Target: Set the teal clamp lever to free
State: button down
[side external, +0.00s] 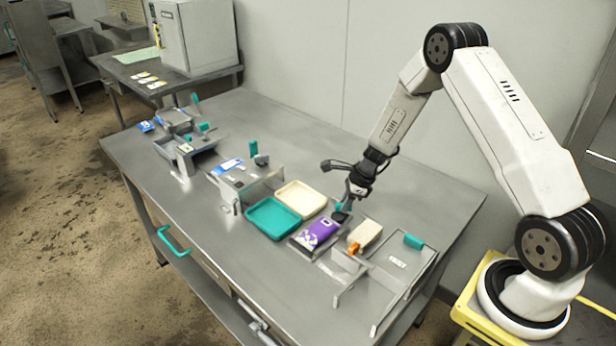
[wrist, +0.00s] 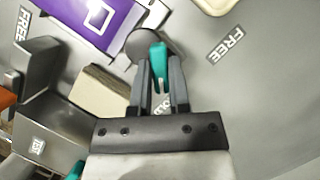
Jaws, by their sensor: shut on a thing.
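My gripper (wrist: 160,75) is shut on the teal clamp lever (wrist: 158,62) in the wrist view. The lever stands between the two fingers, and a grey round part shows behind its top. A FREE label (wrist: 226,44) lies to the right of the fingers. Another label, partly hidden, lies under the fingers; its full word cannot be read. In the side view my gripper (side external: 343,212) is low over the bench beside the purple pack (side external: 317,233), with a bit of the teal lever (side external: 338,206) showing at the fingers.
A cream block (side external: 365,235) with an orange part stands right of the purple pack. A teal tray (side external: 272,220) and a cream tray (side external: 301,200) lie to the left. Metal fixtures with other teal handles (side external: 413,241) stand on both sides. The back right of the bench is clear.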

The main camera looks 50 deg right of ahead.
jog(key=shift+n, duration=0.4)
jog(key=n, duration=0.2)
jog(key=n+g+y, duration=0.1)
jog(key=n, duration=0.1)
jog(key=shift+w+g, duration=0.1)
jog(key=shift+g, duration=0.2)
jog(key=n+g, duration=0.1)
jog(key=n, duration=0.3)
jog(key=shift+w+n+g, duration=0.1)
jog(key=shift+n+g, duration=0.3)
jog(key=n+g, duration=0.1)
jog(key=n, duration=0.3)
jog(key=shift+n+g, duration=0.3)
jog(key=shift+g, duration=0.1)
jog(key=shift+w+n+g+h, duration=0.1)
jog(key=shift+n+g+h, duration=0.45)
jog(key=shift+n, duration=1.35)
jog(key=c, duration=0.6)
grip_release()
